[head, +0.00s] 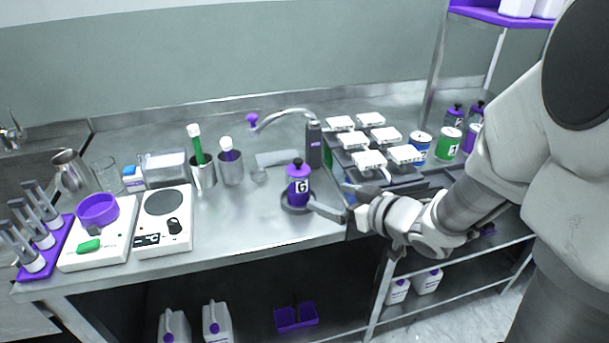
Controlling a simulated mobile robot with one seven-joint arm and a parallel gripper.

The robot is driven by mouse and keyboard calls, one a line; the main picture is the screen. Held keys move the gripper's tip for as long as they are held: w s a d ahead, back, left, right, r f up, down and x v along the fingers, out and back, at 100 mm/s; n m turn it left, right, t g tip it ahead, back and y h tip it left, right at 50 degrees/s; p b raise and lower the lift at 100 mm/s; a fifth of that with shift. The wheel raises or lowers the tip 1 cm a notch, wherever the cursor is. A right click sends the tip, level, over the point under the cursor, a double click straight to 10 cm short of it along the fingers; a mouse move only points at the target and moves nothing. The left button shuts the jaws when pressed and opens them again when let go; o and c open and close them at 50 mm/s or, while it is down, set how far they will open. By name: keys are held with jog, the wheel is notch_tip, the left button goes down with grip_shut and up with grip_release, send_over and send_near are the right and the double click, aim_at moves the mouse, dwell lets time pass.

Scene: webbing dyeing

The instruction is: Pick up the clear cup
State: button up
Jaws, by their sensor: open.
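A clear cup (105,173) stands upright at the left of the steel counter, between a steel pitcher and a small white and blue box. It looks empty. My gripper (301,205) is open over the front of the counter, far to the right of the cup. Its fingers are close to the base of a purple bottle (299,186) marked G. I cannot tell whether they touch it.
The steel pitcher (70,170) stands left of the cup. A white scale with a purple bowl (98,209) and a hotplate (164,219) sit in front. Steel beakers (231,169) holding tools stand between cup and gripper. The counter's front middle (235,221) is clear.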

aim_at(304, 188)
jog(key=b+x, duration=0.3)
jog(key=x, duration=0.8)
jog(key=shift+w+a+f, duration=0.15)
jog(key=shift+w+a, duration=0.1)
jog(key=shift+a, duration=0.05)
jog(key=shift+w+r+b+x, duration=0.1)
jog(key=shift+b+x, duration=0.2)
jog(key=shift+x, duration=1.1)
jog(key=shift+w+r+b+x, duration=0.1)
jog(key=shift+b+x, duration=0.2)
jog(key=shift+x, duration=1.1)
jog(key=shift+d, duration=0.15)
jog(key=c, duration=1.5)
jog(key=shift+c, duration=0.4)
jog(key=shift+r, duration=0.15)
